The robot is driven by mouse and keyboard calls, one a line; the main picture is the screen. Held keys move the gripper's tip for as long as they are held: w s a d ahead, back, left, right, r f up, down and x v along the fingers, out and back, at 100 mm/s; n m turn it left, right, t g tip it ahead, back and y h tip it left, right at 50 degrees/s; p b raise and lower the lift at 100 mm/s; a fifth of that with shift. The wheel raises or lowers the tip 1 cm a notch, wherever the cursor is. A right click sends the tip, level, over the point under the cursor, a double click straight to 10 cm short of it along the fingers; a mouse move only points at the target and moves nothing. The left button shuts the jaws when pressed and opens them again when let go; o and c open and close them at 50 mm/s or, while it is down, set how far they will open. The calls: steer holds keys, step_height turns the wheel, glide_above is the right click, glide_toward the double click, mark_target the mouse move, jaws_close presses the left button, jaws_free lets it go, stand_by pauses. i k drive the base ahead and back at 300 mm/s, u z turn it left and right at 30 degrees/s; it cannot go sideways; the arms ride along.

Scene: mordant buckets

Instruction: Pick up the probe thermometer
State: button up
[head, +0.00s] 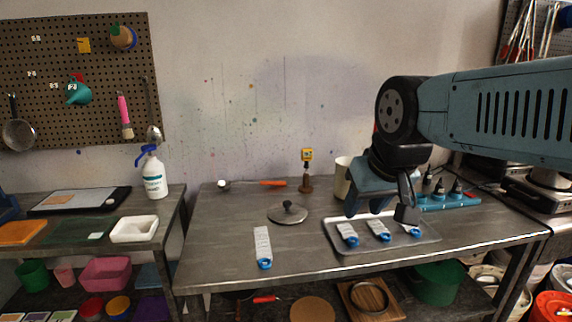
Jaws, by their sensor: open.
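The probe thermometer (307,155) appears to be the small yellow-headed device at the back middle of the table. It stands upright on a thin stem in a brown wooden holder (306,187). My gripper (380,208) hangs at the right, in front of and above the metal tray (341,248). Its two dark fingers are apart with nothing between them. It is well to the right of the thermometer and apart from it. The lower part of the thermometer's stem is hidden in the holder.
A beige cup (342,180) stands right of the holder, partly behind my gripper. An orange-handled ladle (262,183) lies to the left. A lid (286,214) with a black knob lies in front. A white-and-blue tool (263,245) lies nearer; similar ones are in the tray.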

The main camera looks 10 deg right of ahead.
mark_target(306, 154)
steer(key=z, duration=0.2)
steer(key=i, duration=0.85)
steer(key=u, duration=0.1)
